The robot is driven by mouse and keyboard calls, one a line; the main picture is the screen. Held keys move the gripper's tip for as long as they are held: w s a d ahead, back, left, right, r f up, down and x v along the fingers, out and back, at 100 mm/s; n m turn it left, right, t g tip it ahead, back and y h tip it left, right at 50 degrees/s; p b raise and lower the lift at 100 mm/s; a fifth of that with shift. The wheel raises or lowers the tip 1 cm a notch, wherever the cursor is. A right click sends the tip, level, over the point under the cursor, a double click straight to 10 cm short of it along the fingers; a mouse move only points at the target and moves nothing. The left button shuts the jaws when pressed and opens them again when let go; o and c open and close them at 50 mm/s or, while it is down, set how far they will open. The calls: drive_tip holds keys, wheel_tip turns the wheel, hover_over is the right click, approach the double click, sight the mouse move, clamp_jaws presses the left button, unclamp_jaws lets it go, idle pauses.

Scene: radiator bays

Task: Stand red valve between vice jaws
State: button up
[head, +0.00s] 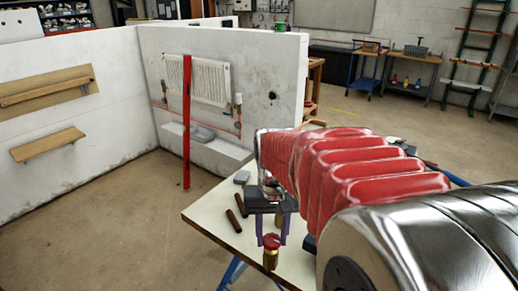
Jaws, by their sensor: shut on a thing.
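My gripper (271,241), with a dark palm and two purple fingers, points down near the front of the cream workbench (208,217). It is shut on the red valve (270,260), which has a red top and a brass body. The valve looks upright below the fingertips; I cannot tell whether its base touches anything. The vice and its jaws cannot be made out clearly. A dark blue piece (309,243) shows beside my arm and may be part of the vice. My red-sleeved arm hides much of the bench.
Two brown rods (234,220) and a grey block (242,176) lie on the bench left of my gripper. A red upright post (187,125) stands before the white wall with a radiator (208,79). Open concrete floor lies left of the bench.

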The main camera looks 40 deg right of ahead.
drive_tip(key=w+a+f+n, duration=0.3)
drive_tip(key=w+a+f, duration=0.2)
drive_tip(key=w+a, duration=0.3)
drive_tip(key=w+a+f+n, duration=0.3)
drive_tip(key=w+a+f, duration=0.3)
drive_tip(key=w, duration=0.7)
drive_tip(key=shift+w+a+f, duration=0.2)
drive_tip(key=shift+w+a, duration=0.1)
drive_tip(key=shift+a, duration=0.6)
